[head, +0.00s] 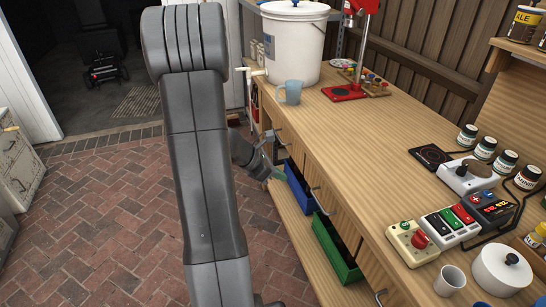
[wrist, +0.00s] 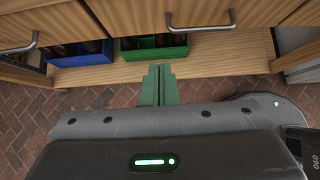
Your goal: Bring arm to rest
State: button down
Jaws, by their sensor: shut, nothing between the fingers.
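My arm (head: 200,150) rises up the middle of the head view and hides part of the brick floor behind it. My gripper (wrist: 158,72) shows in the wrist view with its two green fingers pressed together and nothing between them. The fingers point toward the lower shelf under the bench, just below the green crate in the picture. In the head view the gripper (head: 278,173) is partly visible beside the bench front, near the blue crate, and its fingertips are hard to make out.
The wooden bench (head: 350,125) has drawer handles on its front. A blue crate (head: 298,187) and a green crate (head: 335,250) stand on its lower shelf. A white bucket (head: 292,45) and a blue mug (head: 292,92) stand on top. The brick floor (head: 100,220) at left is clear.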

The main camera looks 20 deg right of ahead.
dwell(0.3)
jog(key=d+r+b+x, duration=0.1)
jog(key=x, duration=1.1)
jog(key=shift+d+r, duration=0.2)
jog(key=shift+d, duration=0.35)
